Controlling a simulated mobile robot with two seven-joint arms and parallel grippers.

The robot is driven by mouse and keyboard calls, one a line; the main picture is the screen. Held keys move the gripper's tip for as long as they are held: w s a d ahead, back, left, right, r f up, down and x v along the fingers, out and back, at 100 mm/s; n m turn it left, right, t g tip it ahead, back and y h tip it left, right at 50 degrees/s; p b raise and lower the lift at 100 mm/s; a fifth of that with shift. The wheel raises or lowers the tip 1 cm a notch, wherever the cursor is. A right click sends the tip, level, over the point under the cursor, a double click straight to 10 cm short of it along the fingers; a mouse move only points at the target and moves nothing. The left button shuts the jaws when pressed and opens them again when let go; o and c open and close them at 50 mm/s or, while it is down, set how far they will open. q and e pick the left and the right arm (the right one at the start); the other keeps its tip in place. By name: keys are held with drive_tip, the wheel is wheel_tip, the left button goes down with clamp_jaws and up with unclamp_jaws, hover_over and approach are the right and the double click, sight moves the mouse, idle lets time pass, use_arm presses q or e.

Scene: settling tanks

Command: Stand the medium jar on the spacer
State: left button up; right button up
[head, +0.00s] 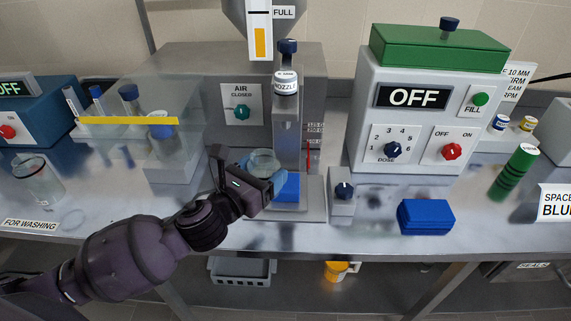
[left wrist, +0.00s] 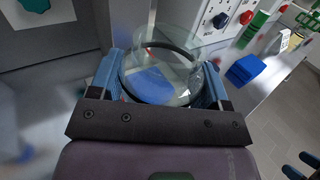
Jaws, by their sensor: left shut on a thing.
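My left gripper (head: 262,178) is shut on a clear glass jar (head: 264,160) with an open round mouth, in front of the filling column. In the left wrist view the jar (left wrist: 178,58) sits upright between the blue fingers (left wrist: 160,90). A blue block (head: 288,188), the spacer, lies on the machine's base under the nozzle, partly hidden by the gripper. Its blue shows through the jar in the left wrist view; I cannot tell whether jar and block touch. Two separated blue fingertips of my right gripper (left wrist: 300,165) show low at the right of the left wrist view.
The nozzle (head: 286,83) hangs above. A small knob box (head: 342,195) stands just right of the base. A second blue block (head: 426,217) lies farther right, below the control box marked OFF (head: 412,97). A clear-covered rack (head: 128,121) and a glass jar (head: 38,180) stand left.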

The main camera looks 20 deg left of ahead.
use_arm(q)
drive_tip(key=x, duration=0.7)
drive_tip(key=shift+w+f, duration=0.1)
drive_tip(key=shift+w, duration=0.1)
wheel_tip(320, 180, down, 4)
drive_tip(key=shift+r+b, duration=0.15)
drive_tip(key=shift+b, duration=0.7)
drive_tip(key=shift+r, duration=0.15)
drive_tip(key=o, duration=0.6)
drive_tip(key=shift+c, duration=0.2)
drive_tip(key=o, duration=0.4)
drive_tip(key=shift+o, duration=0.2)
